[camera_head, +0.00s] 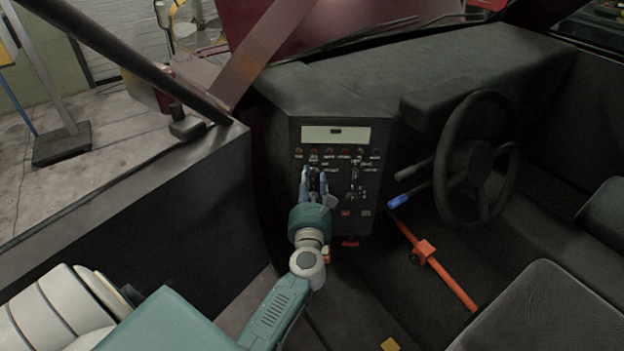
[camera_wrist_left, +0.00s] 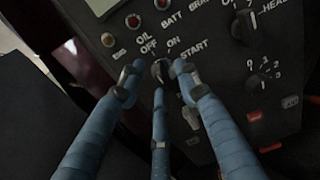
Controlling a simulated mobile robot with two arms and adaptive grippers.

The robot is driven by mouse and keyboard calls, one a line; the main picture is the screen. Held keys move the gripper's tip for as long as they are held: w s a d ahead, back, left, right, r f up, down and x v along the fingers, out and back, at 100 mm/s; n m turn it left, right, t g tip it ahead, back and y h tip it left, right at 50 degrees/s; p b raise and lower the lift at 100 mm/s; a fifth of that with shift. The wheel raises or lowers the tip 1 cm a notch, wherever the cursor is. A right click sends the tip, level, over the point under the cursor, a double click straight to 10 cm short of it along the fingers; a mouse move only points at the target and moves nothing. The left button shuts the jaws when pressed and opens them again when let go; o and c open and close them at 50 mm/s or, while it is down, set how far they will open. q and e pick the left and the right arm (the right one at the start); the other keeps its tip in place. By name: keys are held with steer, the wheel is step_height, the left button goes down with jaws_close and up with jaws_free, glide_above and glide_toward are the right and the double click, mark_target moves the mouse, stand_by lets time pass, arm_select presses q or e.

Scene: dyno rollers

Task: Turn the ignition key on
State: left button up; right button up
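The ignition key (camera_wrist_left: 159,70) sits in its switch on the dark panel, below the printed words OFF, ON and START. It is small and dark, and I cannot tell clearly which word it points to. In the head view the gripper hides it. My left gripper (camera_head: 314,174) is at the panel front, below the row of lamps. In the wrist view its blue fingers (camera_wrist_left: 155,70) stand around the key, two at the sides and one below. The side fingertips are apart with gaps to the key visible. My right gripper is not in view.
The black control panel (camera_head: 360,215) has lamps, knobs and red switches close to the fingers. A small grey metallic piece (camera_wrist_left: 191,117) hangs below the key. A steering wheel (camera_head: 478,160), blue-tipped lever (camera_head: 399,201) and orange bar (camera_head: 440,268) are to the right.

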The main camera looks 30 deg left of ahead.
arm_select(q)
steer(key=shift+w, duration=0.1)
jaws_close()
